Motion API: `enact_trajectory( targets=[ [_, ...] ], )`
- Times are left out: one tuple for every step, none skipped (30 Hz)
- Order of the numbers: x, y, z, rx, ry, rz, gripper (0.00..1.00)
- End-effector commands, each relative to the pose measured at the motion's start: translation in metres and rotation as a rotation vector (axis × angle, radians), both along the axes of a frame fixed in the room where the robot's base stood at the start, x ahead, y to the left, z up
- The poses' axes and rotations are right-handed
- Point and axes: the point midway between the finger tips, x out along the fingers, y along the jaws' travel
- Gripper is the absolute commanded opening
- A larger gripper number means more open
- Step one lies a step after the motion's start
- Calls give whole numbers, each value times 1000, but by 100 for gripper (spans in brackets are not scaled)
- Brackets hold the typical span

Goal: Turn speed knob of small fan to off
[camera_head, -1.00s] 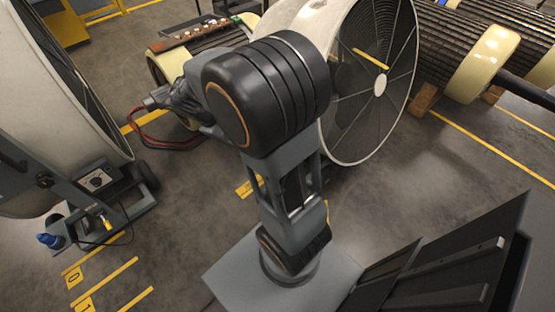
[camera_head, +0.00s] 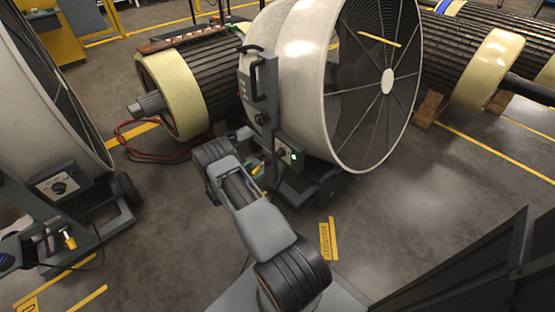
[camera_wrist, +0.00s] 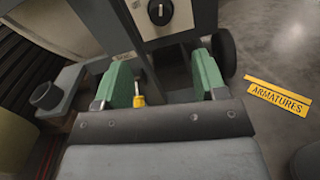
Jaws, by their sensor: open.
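A pale drum fan (camera_head: 290,70) stands at the centre of the head view. Its control box (camera_head: 288,152) sits low on the grey frame and shows a green light. In the wrist view, a black speed knob (camera_wrist: 160,13) with a pale pointer line is on a light plate at the top edge; the pointer looks roughly upright. My gripper (camera_wrist: 165,77) is open, its two green fingers below the knob and apart from it. A yellow-tipped part (camera_wrist: 139,100) shows between the fingers, nearer the left one.
Another fan (camera_head: 40,110) with its own knob panel (camera_head: 58,187) stands at the left. A wheel (camera_wrist: 224,55) is right of the fingers. A yellow "ARMATURES" floor label (camera_wrist: 278,95) lies farther right.

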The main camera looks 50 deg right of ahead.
Motion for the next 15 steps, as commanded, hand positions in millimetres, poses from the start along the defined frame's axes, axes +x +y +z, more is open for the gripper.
enact_trajectory(
  targets=[
    [-1,-7,-3,-2,2,0,65],
    [-1,-11,-3,-2,3,0,65],
    [-2,-18,-3,-3,3,-1,65],
    [-3,-23,-3,-3,2,0,65],
    [-3,-29,-3,-3,2,-2,65],
    [-4,-37,-3,-3,1,-1,65],
    [-4,-43,-3,-2,0,-2,65],
    [-5,-49,-3,-2,0,-2,65],
    [-5,-57,-3,-2,0,-2,65],
    [-6,-63,-3,-2,0,-2,65],
    [-6,-68,-3,-3,0,-1,65],
    [-7,-76,-3,-2,1,-2,65],
    [-7,-81,-3,-2,1,-1,65],
    [-7,-86,-3,-1,1,-1,65],
    [-8,-92,-3,-2,0,-2,65]
  ],
)
